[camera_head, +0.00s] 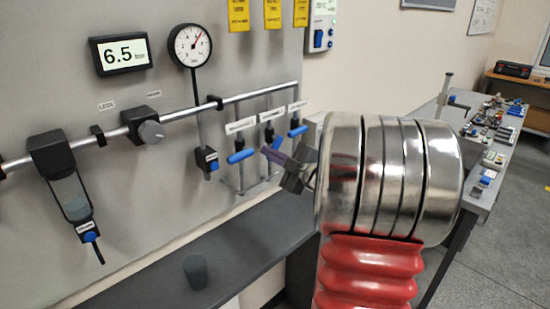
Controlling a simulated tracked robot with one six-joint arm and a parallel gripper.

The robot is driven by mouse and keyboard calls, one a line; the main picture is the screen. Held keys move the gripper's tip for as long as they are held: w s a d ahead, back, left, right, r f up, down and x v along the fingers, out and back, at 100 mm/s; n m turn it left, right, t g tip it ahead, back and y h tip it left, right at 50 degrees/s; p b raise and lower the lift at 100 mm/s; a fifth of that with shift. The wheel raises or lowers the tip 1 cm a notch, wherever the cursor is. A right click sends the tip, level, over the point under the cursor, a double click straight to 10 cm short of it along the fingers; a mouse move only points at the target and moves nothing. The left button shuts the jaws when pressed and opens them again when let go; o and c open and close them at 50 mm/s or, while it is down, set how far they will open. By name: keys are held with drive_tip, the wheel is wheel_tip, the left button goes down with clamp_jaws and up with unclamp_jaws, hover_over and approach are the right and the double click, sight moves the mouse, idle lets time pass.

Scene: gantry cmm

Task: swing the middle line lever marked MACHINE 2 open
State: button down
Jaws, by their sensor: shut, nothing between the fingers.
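Three blue line levers hang on black valves below the pipe on the grey wall panel. The middle lever (277,143) shows only in part, just above my gripper's tip. Its white label (272,115) is too small to read. The left lever (241,156) and the right lever (298,131) stand on either side, both slightly tilted. My gripper (270,153) is shut and empty, its dark fingers pointing left towards the panel beside the middle lever. I cannot tell whether it touches the lever. My silver wrist and red arm cover the right centre.
A dark ledge (215,250) runs below the panel with a small dark cup (196,272) on it. The filter unit (68,180), regulator (143,125) and gauge (190,45) are at left. A cluttered bench (490,175) stands at right, with open floor beyond.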

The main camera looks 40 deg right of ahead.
drive_tip(key=shift+w+d+f, duration=0.15)
drive_tip(key=shift+d+f, duration=0.3)
drive_tip(key=shift+d, duration=0.2)
drive_tip(key=shift+w+d+f, duration=0.15)
drive_tip(key=shift+d+f, duration=0.3)
drive_tip(key=shift+d, duration=0.15)
drive_tip(key=shift+s+d, duration=0.1)
drive_tip(key=shift+d, duration=0.05)
